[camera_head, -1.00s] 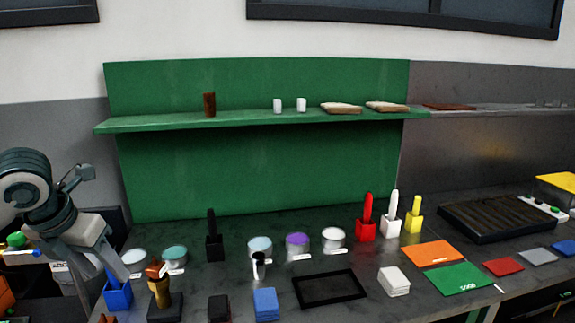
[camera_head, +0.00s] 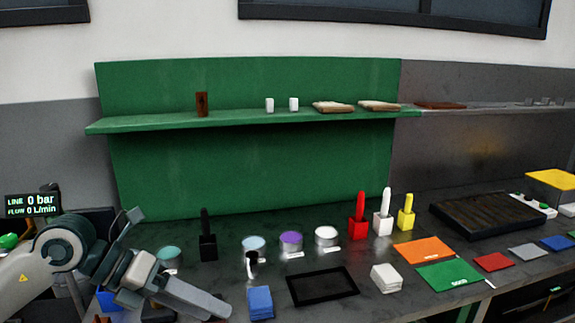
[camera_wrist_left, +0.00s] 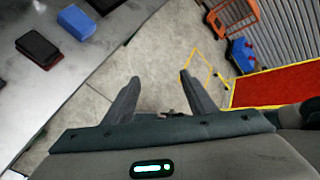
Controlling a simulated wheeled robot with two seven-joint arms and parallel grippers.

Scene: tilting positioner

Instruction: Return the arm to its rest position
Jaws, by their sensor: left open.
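My left arm comes in from the lower left in the head view. Its gripper (camera_head: 208,302) points right and down, in front of the bench's front left part. In the left wrist view the two fingers (camera_wrist_left: 159,82) stand apart with nothing between them, and grey floor shows beyond. The arm covers most of a blue holder (camera_head: 108,300) at the bench's left end. My right gripper does not show.
The bench holds a blue block (camera_head: 260,303), a black tray (camera_head: 322,287), paint cans such as the purple one (camera_head: 290,240), and red (camera_head: 358,228), white and yellow handled tools. The wrist view shows a blue block (camera_wrist_left: 76,22) and a dark block (camera_wrist_left: 38,48) near the bench edge.

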